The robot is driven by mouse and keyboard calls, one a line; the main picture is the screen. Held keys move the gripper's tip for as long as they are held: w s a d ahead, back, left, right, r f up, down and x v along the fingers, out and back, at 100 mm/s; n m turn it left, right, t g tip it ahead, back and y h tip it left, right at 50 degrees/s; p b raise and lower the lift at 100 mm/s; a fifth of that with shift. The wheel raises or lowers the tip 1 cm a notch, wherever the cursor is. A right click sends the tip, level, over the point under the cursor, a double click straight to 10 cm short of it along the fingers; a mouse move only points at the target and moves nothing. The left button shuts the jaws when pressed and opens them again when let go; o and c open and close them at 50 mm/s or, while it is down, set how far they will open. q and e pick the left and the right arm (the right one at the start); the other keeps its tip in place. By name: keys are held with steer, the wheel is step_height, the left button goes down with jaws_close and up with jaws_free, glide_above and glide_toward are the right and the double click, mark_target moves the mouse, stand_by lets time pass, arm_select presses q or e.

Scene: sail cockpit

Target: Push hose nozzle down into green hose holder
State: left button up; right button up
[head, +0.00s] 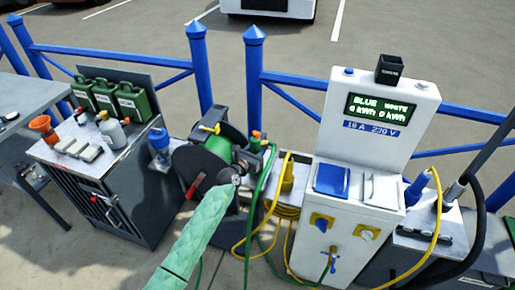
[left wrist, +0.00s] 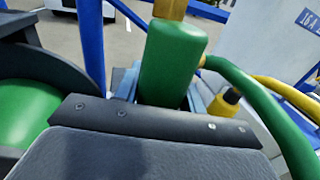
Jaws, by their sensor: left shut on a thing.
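The hose nozzle shows as a green block with a yellow-brass upper part in the left wrist view (left wrist: 172,65), and small with an orange top in the head view (head: 256,143). It stands roughly upright, just beyond my left gripper (head: 243,170). That gripper is shut on the nozzle, with pale blue-grey pieces on both sides of its lower part. The green hose (left wrist: 262,105) leaves a yellow fitting on its right side and curves down. The nozzle's lower end and the green hose holder are hidden; I cannot tell whether they touch. My right gripper is not in view.
A hose reel (head: 210,165) with a green drum stands close left of the gripper. A yellow plug (head: 288,172) and coiled yellow cable are close right, beside the white charging pedestal (head: 380,125). A blue fence (head: 254,85) runs behind. A cabinet with green cans (head: 132,103) is left.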

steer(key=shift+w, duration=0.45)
arm_select(q)
steer(key=shift+r+p, duration=0.1)
steer(key=shift+p, duration=0.2)
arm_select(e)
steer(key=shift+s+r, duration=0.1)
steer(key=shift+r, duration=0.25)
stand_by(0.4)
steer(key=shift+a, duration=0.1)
arm_select(q)
steer(key=shift+f+b, duration=0.5)
steer(key=shift+f, duration=0.15)
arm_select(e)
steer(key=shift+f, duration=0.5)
arm_select(q)
steer(key=o, duration=1)
steer(key=shift+s, duration=0.15)
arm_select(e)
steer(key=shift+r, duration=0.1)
arm_select(q)
steer(key=shift+p+v, duration=0.95)
steer(key=shift+v, duration=1.75)
steer(key=shift+p+v, duration=0.5)
steer(key=shift+v, duration=2.2)
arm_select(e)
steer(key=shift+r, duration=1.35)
